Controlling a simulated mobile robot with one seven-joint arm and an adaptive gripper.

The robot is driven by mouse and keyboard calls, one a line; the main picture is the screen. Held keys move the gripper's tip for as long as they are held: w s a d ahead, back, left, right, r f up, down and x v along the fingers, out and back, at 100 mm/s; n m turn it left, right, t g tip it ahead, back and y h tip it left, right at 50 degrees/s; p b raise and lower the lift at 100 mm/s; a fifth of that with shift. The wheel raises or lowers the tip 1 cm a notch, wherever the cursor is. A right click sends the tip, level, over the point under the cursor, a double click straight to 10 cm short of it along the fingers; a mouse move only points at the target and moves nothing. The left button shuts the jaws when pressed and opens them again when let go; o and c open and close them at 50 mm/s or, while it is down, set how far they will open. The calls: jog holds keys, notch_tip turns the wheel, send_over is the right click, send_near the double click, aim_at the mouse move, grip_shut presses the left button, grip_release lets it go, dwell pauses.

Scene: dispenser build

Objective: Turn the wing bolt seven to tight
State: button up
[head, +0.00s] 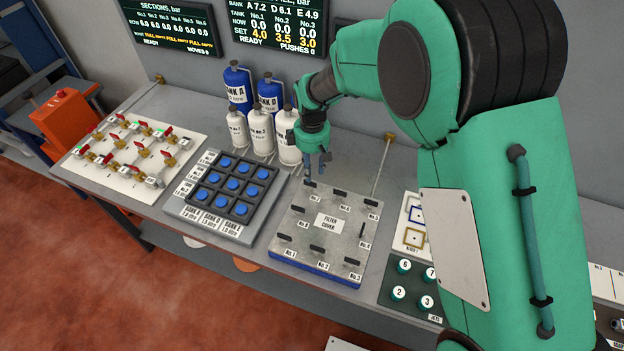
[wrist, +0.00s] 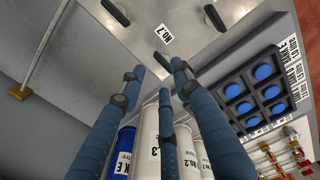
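The filter cover (head: 328,222) is a grey square plate with black wing bolts around its edge. Wing bolt seven (wrist: 162,62) is a small dark bar beside its "No.7" label (wrist: 163,33), near the cover's back left corner. My gripper (head: 318,170) points down over that corner. In the wrist view, the blue fingers of my gripper (wrist: 158,75) are spread apart on either side of bolt seven, with nothing clearly clamped. I cannot tell whether a fingertip touches the bolt. Two other wing bolts (wrist: 115,12) (wrist: 214,17) show in the wrist view.
White and blue bottles (head: 264,132) stand close behind the cover's left corner. A blue-button panel (head: 222,187) lies left of the cover, a valve board (head: 130,155) farther left. Green numbered knobs (head: 403,266) are at the right. A thin rod (head: 381,165) stands behind.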

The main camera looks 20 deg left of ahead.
aim_at(310, 185)
jog(key=shift+f, duration=2.75)
grip_shut()
